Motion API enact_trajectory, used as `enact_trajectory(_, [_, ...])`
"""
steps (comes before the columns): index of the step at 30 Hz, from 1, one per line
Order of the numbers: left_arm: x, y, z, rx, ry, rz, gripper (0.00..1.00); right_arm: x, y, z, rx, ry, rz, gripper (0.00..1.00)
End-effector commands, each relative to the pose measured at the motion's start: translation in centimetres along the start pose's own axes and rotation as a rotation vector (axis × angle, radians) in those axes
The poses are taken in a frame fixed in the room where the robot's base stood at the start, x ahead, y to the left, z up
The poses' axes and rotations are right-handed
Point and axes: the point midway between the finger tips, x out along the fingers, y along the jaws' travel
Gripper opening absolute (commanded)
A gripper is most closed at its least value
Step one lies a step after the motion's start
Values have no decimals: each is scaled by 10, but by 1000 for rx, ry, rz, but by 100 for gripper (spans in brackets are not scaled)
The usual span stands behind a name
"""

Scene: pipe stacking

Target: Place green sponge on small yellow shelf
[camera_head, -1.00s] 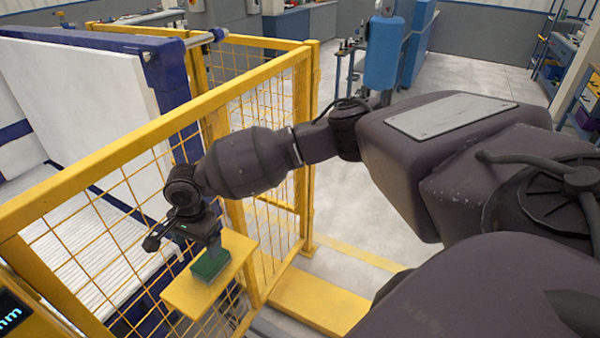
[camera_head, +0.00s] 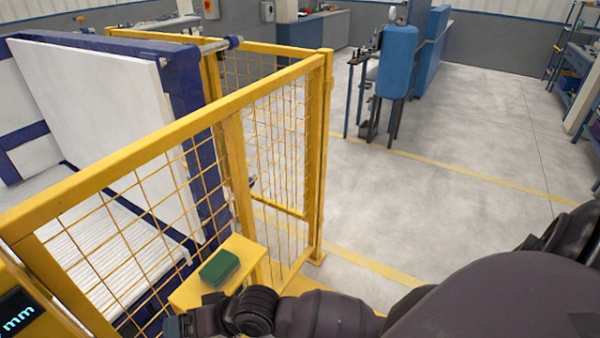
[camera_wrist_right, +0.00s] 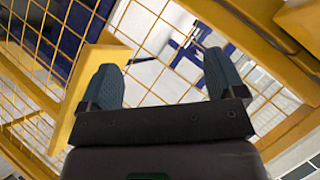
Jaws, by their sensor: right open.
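The green sponge (camera_head: 220,268) lies flat on top of the small yellow shelf (camera_head: 243,250), which stands beside the mesh fence. My right gripper (camera_head: 180,325) is low in the head view, just in front of the shelf and apart from the sponge. In the right wrist view, its two blue-grey fingers are spread wide with nothing between them, so the right gripper (camera_wrist_right: 162,72) is open and empty. My left gripper is not in view.
A yellow mesh fence (camera_head: 322,150) runs behind and beside the shelf. A white panel with a dark blue frame (camera_head: 188,90) stands beyond it. A display box (camera_head: 18,315) is at the lower left. Open grey floor (camera_head: 450,180) lies to the right.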

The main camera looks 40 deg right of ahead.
Motion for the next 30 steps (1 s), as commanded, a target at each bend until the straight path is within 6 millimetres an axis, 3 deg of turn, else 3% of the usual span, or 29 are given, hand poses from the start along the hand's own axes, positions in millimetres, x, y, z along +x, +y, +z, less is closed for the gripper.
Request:
enact_trajectory(8, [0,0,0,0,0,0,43,-59,92,13,-238,244,218,89])
enact_trajectory(15, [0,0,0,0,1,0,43,-133,168,42,-480,308,506,89])
enact_trajectory(21, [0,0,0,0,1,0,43,-170,197,59,-597,291,643,89])
enact_trajectory(30, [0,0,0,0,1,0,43,-175,201,62,-618,286,662,89])
